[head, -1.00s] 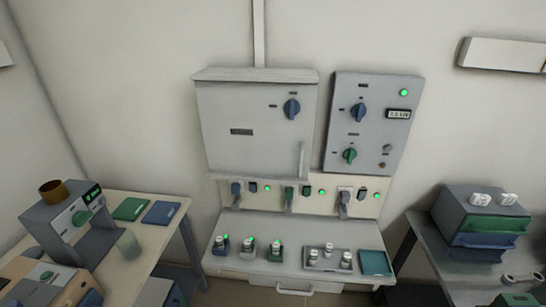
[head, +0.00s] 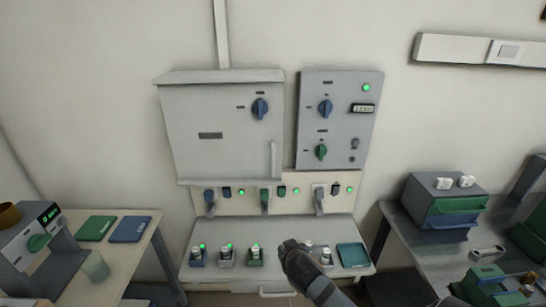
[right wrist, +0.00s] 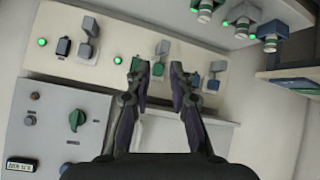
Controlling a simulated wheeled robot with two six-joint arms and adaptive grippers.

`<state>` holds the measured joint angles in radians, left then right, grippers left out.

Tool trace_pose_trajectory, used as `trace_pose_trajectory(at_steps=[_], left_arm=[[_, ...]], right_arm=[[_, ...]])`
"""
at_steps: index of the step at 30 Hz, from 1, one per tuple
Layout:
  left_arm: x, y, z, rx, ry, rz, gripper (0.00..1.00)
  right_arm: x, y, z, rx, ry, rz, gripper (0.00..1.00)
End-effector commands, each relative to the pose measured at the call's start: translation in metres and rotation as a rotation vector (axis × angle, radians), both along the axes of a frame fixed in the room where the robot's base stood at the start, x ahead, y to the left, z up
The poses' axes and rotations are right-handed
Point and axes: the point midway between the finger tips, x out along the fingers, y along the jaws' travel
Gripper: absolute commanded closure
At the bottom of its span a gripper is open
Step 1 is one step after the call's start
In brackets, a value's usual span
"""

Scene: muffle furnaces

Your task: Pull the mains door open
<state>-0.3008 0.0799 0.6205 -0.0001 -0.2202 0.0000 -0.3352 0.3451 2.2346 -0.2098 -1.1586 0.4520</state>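The mains door is the grey front of the left wall cabinet (head: 205,145), with a blue rotary knob (head: 260,108) at upper right. It looks shut. Its upright bar handle (head: 273,160) is near the lower right edge. My right gripper (head: 288,246) is in front of the bench, below and slightly right of the handle, touching nothing that I can see. In the right wrist view its two fingers (right wrist: 158,68) are spread with nothing between them. The cabinet is partly hidden behind the fingers there. My left gripper is not in view.
A control panel (head: 334,140) with a green knob sits right beside the cabinet. The bench (head: 215,285) holds several small devices and a teal pad (head: 353,256). Side tables stand left and right.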

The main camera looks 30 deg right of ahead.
Motion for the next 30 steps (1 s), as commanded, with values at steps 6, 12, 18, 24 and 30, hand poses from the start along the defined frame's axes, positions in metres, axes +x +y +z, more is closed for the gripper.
trace_pose_trajectory(at_steps=[6, 12, 18, 24, 30], left_arm=[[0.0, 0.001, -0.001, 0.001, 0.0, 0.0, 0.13], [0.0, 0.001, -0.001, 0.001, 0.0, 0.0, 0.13], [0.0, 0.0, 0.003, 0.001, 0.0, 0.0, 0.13], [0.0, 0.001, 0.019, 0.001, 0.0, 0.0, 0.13], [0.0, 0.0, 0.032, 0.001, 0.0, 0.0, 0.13]], right_arm=[[0.091, -0.044, 0.139, -0.054, -0.516, -0.035, 0.79], [0.117, -0.053, 0.2, -0.047, -0.721, 0.003, 0.79], [0.125, -0.056, 0.202, -0.041, -0.726, 0.001, 0.79], [0.162, -0.069, 0.205, -0.038, -0.724, -0.002, 0.79], [0.198, -0.082, 0.203, -0.041, -0.722, 0.001, 0.79]])
